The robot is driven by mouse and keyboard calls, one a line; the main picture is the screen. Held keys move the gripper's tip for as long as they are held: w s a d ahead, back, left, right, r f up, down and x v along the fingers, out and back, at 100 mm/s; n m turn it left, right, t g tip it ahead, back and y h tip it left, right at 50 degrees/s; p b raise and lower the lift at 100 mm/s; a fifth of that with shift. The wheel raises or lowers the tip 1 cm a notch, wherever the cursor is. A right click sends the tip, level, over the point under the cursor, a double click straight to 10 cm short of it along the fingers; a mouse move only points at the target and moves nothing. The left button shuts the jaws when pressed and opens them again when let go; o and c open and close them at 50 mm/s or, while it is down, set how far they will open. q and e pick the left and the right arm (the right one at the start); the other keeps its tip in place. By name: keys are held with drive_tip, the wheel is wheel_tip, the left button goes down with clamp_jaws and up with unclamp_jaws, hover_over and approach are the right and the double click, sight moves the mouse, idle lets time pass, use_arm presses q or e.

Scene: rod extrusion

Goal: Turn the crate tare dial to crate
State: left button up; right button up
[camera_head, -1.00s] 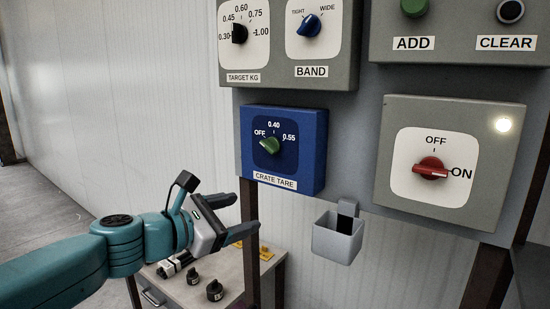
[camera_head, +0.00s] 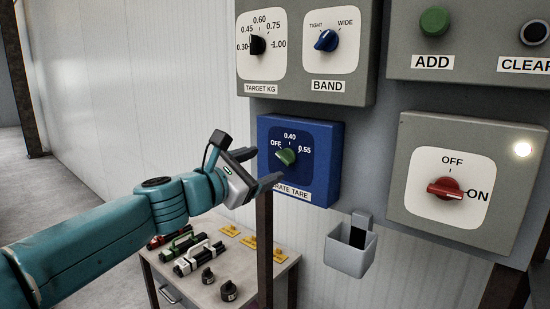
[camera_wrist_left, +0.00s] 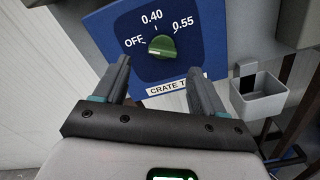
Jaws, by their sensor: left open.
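The crate tare box (camera_head: 325,165) is blue, with a green dial (camera_head: 286,156) and the marks OFF, 0.40 and 0.55 around it. The dial's pointer is turned toward the OFF side. My left gripper (camera_head: 268,168) is open and empty, just left of the box, with one finger in front of the box's label. In the left wrist view, the green dial (camera_wrist_left: 162,47) sits beyond and between the two open fingers (camera_wrist_left: 158,85), apart from them. The fingers partly hide the CRATE TARE label (camera_wrist_left: 167,88). My right gripper is not in view.
Target kg and band dials (camera_head: 325,40) sit above. A red switch (camera_head: 445,188) set to ON is at right. A small grey bin (camera_head: 350,252) hangs below the crate tare box. A low table (camera_head: 210,295) with several tools stands below my left arm.

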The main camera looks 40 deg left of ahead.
sight(281, 160)
use_arm(q)
drive_tip(key=w, duration=0.2)
drive_tip(key=w+d, duration=0.1)
drive_tip(key=w, duration=0.1)
drive_tip(key=shift+w, duration=0.35)
drive_tip(key=shift+w+p, duration=0.2)
drive_tip(key=shift+p, duration=0.1)
drive_tip(key=shift+s+a, duration=0.1)
drive_tip(key=shift+a, duration=0.1)
drive_tip(key=shift+d, duration=0.15)
drive_tip(key=shift+c, duration=1)
drive_tip(key=shift+w, duration=0.2)
drive_tip(key=c, duration=0.9)
drive_tip(key=shift+o, duration=0.2)
drive_tip(key=shift+f, duration=0.1)
